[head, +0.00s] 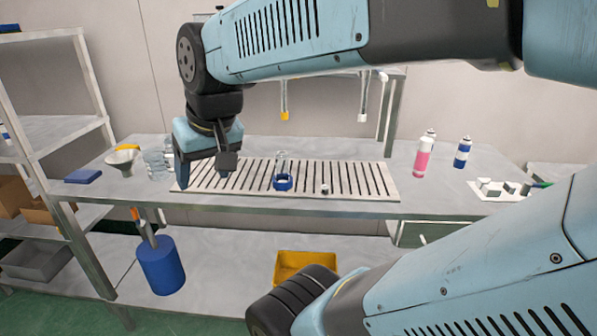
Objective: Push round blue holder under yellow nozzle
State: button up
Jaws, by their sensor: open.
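The round blue holder (283,183) stands on the slatted white board (385,193) on the table, near the board's front edge. A clear upright container (281,163) stands in it. The yellow nozzle (285,116) hangs from a clear tube at the back, above the holder in the picture; I cannot tell whether the holder is directly beneath it. My gripper (205,170) points down over the left part of the board, to the left of the holder and apart from it. Its fingers are spread with nothing visible between them.
A white nozzle (362,117) hangs to the right. A small capped piece (325,188) lies on the board right of the holder. A funnel (122,161), clear jars (155,164) and blue block (84,176) stand left; pink (424,157) and blue (462,153) cans stand right.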

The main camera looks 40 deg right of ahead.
jog(key=o, duration=0.5)
jog(key=w+d+f+m+y, duration=0.1)
jog(key=m, duration=0.1)
jog(key=w+d+f+m+g+y, duration=0.1)
jog(key=w+d+f+m, duration=0.1)
jog(key=m, duration=0.1)
jog(key=w+d+f+m+g+y, duration=0.1)
jog(key=w+d+f+m, duration=0.1)
jog(key=m, duration=0.1)
jog(key=shift+w, duration=0.2)
jog(key=m+t, duration=1)
jog(key=m, duration=1.3)
send_near(289, 179)
jog(key=shift+s+d+r+y, duration=0.2)
jog(key=shift+s+d+r, duration=0.05)
jog(key=shift+s, duration=0.25)
jog(key=shift+s+d+r+y, duration=0.2)
jog(key=shift+s+d+r, duration=0.05)
jog(key=shift+s, duration=0.3)
jog(key=x, duration=1.4)
jog(key=shift+s, duration=0.1)
jog(key=shift+c, duration=0.2)
